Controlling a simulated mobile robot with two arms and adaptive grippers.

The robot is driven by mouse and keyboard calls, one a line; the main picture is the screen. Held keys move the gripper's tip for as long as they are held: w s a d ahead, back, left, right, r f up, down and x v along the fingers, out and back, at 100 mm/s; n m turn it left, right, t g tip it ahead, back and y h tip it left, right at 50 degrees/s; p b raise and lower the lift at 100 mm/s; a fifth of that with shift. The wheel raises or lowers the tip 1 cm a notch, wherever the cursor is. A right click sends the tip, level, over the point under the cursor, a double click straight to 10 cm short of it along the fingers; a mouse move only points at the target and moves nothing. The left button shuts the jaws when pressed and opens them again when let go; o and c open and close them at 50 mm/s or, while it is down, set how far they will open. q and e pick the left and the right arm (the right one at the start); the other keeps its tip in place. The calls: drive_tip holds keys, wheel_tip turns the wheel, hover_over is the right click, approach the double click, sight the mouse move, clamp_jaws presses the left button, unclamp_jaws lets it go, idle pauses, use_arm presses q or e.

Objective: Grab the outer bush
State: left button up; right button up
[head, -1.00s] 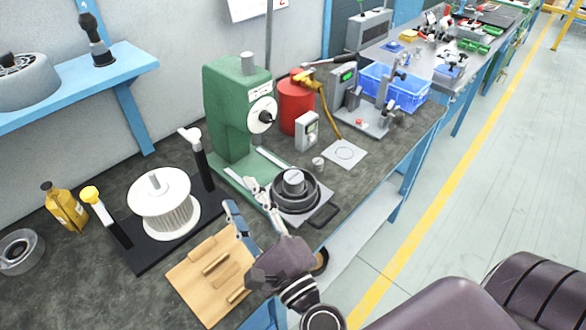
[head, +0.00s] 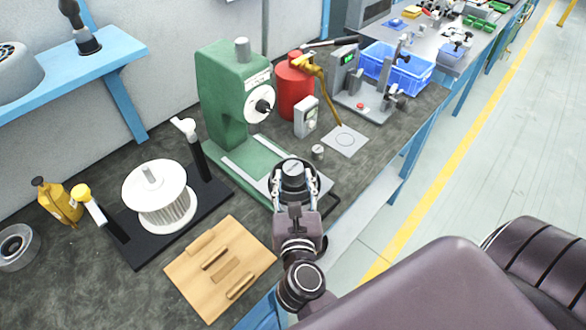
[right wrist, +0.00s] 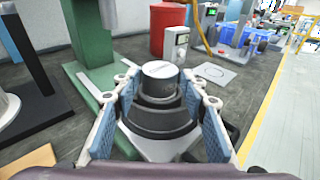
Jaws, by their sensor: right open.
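My right gripper (head: 294,186) is open, one finger on each side of the stack. The gripper hides the near side of the stack in the head view. My left gripper is not in view.
The green press (head: 222,95) stands just behind. A small metal cylinder (head: 318,152) and a marked white plate (head: 345,139) lie to the right. A wooden board (head: 220,268) and white spool (head: 155,190) are at left. The bench's front edge is close.

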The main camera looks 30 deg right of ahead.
sight(293, 176)
drive_tip(key=shift+p+x, duration=0.4)
drive_tip(key=shift+x, duration=1.6)
drive_tip(key=shift+c, duration=0.4)
clamp_jaws()
